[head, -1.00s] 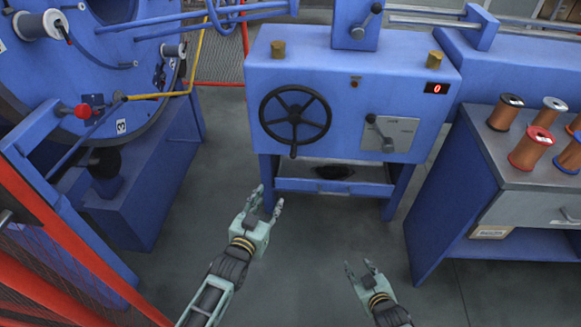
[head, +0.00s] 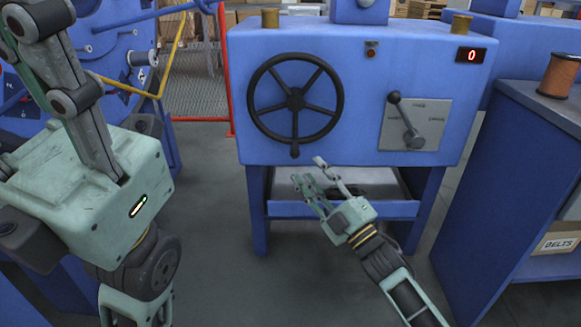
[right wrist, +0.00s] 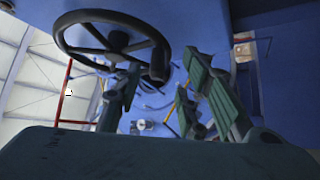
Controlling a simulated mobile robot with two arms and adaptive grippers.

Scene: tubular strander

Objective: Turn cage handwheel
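The black five-spoked cage handwheel (head: 295,99) is on the front of the blue machine cabinet (head: 350,62). Its handle knob (head: 295,151) is at the bottom of the rim. My right gripper (head: 308,171) is open and empty just below the knob, apart from it. In the right wrist view the handwheel (right wrist: 118,39) is at the upper left, and its knob shows beyond and between the spread fingers (right wrist: 165,82). My left gripper (head: 75,110) is large in the left foreground, close to the camera; its fingertips are not clearly shown.
A lever on a grey plate (head: 415,124) is right of the wheel, below a red display reading 0 (head: 471,56). A blue bench (head: 520,150) with a copper spool (head: 558,75) stands at the right. The left has a blue machine and a red-framed mesh fence (head: 195,85).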

